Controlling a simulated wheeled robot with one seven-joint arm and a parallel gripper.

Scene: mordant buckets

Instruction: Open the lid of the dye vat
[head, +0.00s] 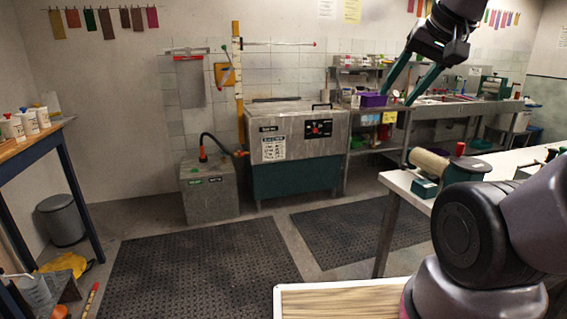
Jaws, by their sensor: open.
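The dye vat (294,150) stands against the back wall, a grey metal box with a dark green lower body. Its front carries a dark control panel and a white label. A flat grey lid (285,106) covers its top and looks shut, with a dark handle (321,106) at the right front edge. My gripper (398,99) hangs at the upper right, fingers apart and pointing down, with nothing between them. In the picture it is to the right of the vat and well nearer to me, clear of the lid.
A grey box (209,190) with a black hose stands left of the vat. Black mats (200,265) cover the floor in front. A white table (400,182) with rollers is at the right, a wooden bench (40,146) at the left. A sink counter (455,110) lies behind my gripper.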

